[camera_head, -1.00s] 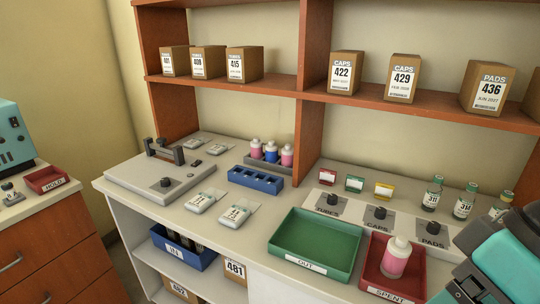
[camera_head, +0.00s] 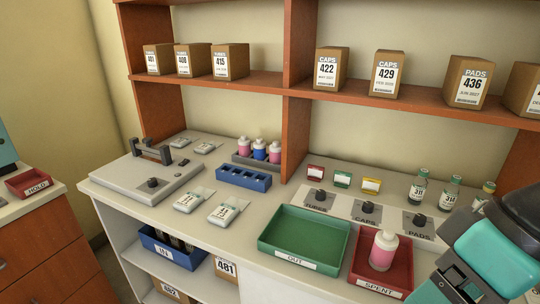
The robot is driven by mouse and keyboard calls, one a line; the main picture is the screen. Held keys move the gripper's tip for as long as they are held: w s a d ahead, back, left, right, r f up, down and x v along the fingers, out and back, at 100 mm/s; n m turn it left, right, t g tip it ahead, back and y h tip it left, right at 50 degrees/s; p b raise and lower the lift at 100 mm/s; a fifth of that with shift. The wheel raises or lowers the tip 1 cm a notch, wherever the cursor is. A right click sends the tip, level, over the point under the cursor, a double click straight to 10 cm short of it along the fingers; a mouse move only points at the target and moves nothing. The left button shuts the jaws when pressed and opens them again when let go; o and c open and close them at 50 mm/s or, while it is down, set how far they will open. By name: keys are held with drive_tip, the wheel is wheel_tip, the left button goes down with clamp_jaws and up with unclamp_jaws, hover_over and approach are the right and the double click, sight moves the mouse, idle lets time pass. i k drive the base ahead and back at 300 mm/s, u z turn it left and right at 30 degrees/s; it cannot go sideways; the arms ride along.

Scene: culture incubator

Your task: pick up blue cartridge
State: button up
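The blue cartridge (camera_head: 260,150) is a blue bottle with a pale cap. It stands upright in a grey rack (camera_head: 243,161) at the back of the counter, between two pink bottles, one on its left (camera_head: 243,145) and one on its right (camera_head: 275,153). Its lower part is hidden by the rack. My teal and black arm shows at the lower right, far from the rack. The fingertips of my gripper do not show, so I cannot see what it holds.
A blue slotted block (camera_head: 243,179) stands in front of the rack. Nearer are a green OUT tray (camera_head: 305,239) and a red SPENT tray (camera_head: 359,270) holding a pink bottle (camera_head: 383,250). A grey device (camera_head: 145,181) is at left. A shelf with boxes (camera_head: 331,68) overhangs the back.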

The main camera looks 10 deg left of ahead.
sight(259, 146)
drive_tip(key=u, duration=2.3)
drive_tip(key=i, duration=2.25)
drive_tip(key=z, duration=3.45)
